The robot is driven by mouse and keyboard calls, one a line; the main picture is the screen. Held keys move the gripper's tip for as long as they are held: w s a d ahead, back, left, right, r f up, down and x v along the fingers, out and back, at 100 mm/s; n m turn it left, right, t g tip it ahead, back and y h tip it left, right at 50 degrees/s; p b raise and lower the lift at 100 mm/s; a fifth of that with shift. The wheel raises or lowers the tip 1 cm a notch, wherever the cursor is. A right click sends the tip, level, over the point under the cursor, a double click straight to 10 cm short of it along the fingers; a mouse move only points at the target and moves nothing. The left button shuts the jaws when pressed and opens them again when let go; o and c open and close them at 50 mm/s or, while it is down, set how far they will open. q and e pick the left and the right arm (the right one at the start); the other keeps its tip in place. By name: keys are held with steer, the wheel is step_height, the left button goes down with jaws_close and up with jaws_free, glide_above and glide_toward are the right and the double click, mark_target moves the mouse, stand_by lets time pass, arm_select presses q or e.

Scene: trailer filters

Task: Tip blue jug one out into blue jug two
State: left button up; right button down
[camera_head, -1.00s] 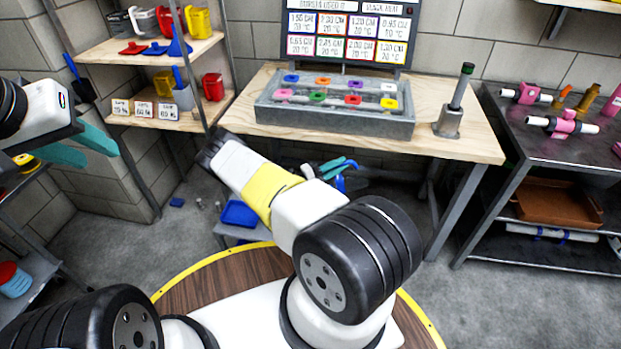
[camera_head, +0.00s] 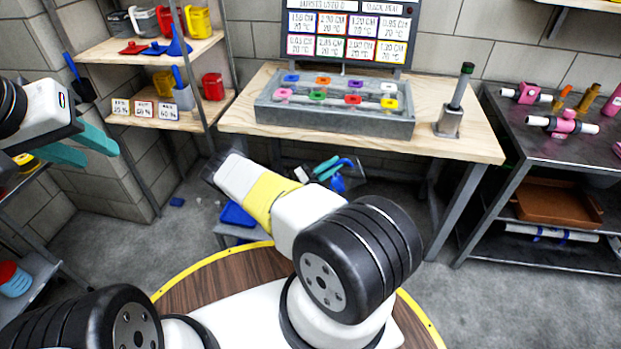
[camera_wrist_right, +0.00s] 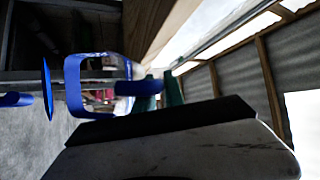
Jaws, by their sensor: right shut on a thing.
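My right gripper (camera_head: 327,168) shows beyond my forearm, its teal fingers shut on a blue jug (camera_head: 349,163). In the right wrist view this jug (camera_wrist_right: 72,85) has a clear body with blue bands and a blue handle piece by the teal fingers (camera_wrist_right: 160,92). It lies sideways in that view. A thin blue disc-like part (camera_wrist_right: 47,88) and another blue piece (camera_wrist_right: 14,99) show to its left; I cannot tell whether they belong to a second jug. The contents cannot be made out. My left gripper (camera_head: 85,145) is open and empty at the left.
A wooden workbench (camera_head: 460,146) with a grey tray (camera_head: 335,122) of coloured pieces stands ahead. Shelves (camera_head: 150,52) with jugs and funnels stand left; a dark metal bench (camera_head: 520,130) stands right.

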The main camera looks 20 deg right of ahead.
steer(key=shift+w+a+f+n+t+h, duration=0.1)
steer(key=shift+w+a+n+t+h, duration=0.2)
steer(key=shift+a+h, duration=0.2)
steer(key=shift+w+a+f+n+t+h, duration=0.15)
steer(key=shift+a+n+h, duration=0.2)
steer(key=shift+a, duration=0.25)
steer(key=shift+w+a+f+n+t+h, duration=0.1)
steer(key=shift+a+n+t+h, duration=0.2)
steer(key=shift+a+h, duration=0.2)
stand_by(0.6)
steer(key=shift+r, duration=0.1)
stand_by(0.7)
